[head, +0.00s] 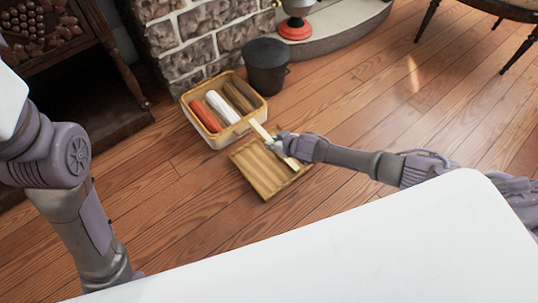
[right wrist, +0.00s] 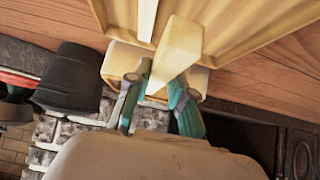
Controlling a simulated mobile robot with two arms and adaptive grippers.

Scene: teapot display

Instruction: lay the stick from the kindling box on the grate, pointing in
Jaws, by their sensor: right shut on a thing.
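My right gripper (head: 278,142) is shut on a pale wooden stick (head: 260,131), over a shallow wooden box with a ribbed inside (head: 250,164). In the right wrist view the stick (right wrist: 179,48) stands out from between the greenish fingers of the gripper (right wrist: 158,98). The wooden box (right wrist: 232,22) fills the top of that view, with a thin pale strip (right wrist: 147,18) in front of it. I cannot tell whether the stick touches the box. My left arm comes down at the left, its gripper out of view. I cannot make out a grate.
A tan-rimmed basket (head: 217,141) with orange, white and brown rolls stands just behind the wooden box. A black bucket (head: 267,68) stands beside it, by the stone hearth (head: 340,28). A dark cabinet (head: 60,70) is at left. The plank floor (head: 430,110) at right is mostly clear.

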